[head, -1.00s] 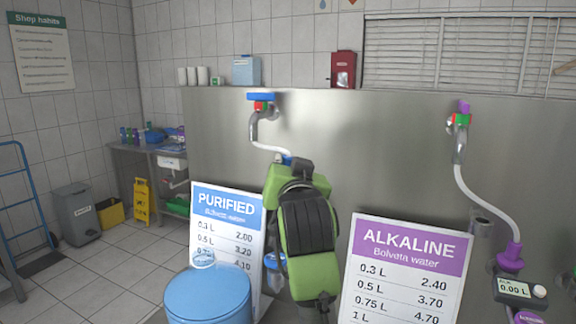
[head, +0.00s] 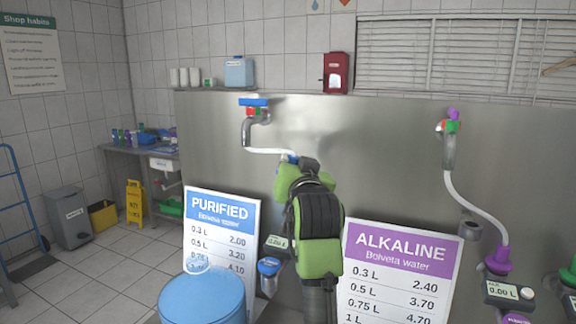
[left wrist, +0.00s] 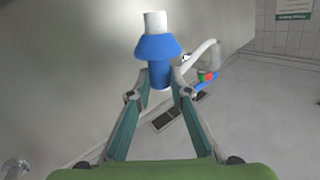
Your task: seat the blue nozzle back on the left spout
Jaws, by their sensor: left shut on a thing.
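The blue nozzle (left wrist: 157,60) is in the fingertips of my left gripper (left wrist: 160,82). A white hose end (left wrist: 155,22) stands out of its top. In the head view my left gripper (head: 300,175) is seen from behind, and only a bit of the blue nozzle (head: 290,157) shows above it. The white hose (head: 268,151) runs from there to the left tap (head: 252,128) with its blue handle. A small display (head: 276,241) and a round blue piece (head: 268,266) show left of my arm. I cannot make out the left spout, perhaps hidden behind my arm. My right gripper is out of view.
A purified price board (head: 222,222) and a blue barrel (head: 203,298) stand at left, an alkaline board (head: 398,268) at right. A purple nozzle (head: 497,259) sits above the right meter (head: 508,293). The steel panel (head: 360,150) is bare between the taps.

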